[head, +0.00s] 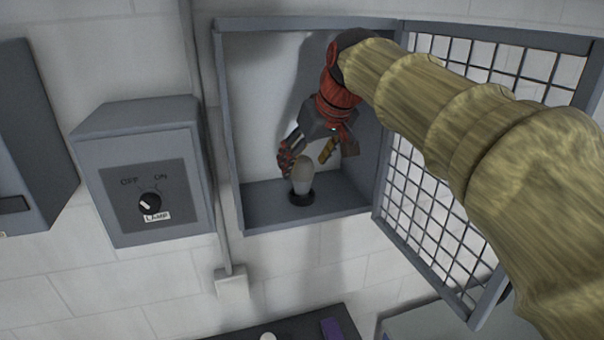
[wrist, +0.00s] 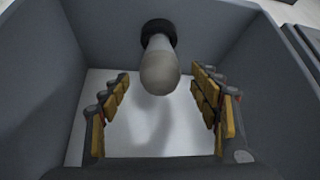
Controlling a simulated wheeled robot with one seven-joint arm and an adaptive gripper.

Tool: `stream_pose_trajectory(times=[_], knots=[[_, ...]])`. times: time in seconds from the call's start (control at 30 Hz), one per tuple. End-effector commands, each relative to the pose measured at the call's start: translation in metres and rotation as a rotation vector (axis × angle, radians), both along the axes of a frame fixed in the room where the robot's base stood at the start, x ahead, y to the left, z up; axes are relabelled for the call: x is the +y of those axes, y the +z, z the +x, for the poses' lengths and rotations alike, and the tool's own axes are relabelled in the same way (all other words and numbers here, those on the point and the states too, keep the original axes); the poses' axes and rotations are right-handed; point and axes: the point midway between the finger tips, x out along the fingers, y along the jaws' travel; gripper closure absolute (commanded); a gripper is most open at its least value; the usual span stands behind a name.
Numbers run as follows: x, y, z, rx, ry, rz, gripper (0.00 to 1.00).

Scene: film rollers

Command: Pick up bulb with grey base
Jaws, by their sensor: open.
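The bulb (head: 303,176) stands upright inside an open grey wall box, its lower end in a dark round socket (head: 301,198). Its glass is pale and greyish; the base is hard to make out where it meets the socket. In the wrist view the bulb (wrist: 160,68) points toward the camera from the dark socket (wrist: 158,32). My gripper (head: 307,158) is inside the box beside the bulb's top, its fingers apart. In the wrist view the open fingers of my gripper (wrist: 162,105) lie left and right of the bulb's rounded end, with gaps on both sides.
The grey box (head: 222,130) has side walls close around my gripper. Its mesh door (head: 425,190) is open to the right, behind my arm. A lamp switch box (head: 145,170) is on the wall at left. A dark surface with a purple item (head: 331,329) is below.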

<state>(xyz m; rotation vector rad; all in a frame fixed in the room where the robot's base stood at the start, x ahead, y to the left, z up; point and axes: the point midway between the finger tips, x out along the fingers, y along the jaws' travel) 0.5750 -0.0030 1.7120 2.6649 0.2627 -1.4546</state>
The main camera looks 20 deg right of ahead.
Motion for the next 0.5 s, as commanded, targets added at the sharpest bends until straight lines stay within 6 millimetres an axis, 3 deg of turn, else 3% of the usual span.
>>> stream_pose_trajectory(times=[0.2, 0.5], knots=[[0.003, -0.023, 0.014, 0.003, 0.001, 0.0, 0.38], [0.004, -0.027, 0.016, 0.0, 0.0, 0.0, 0.38]])
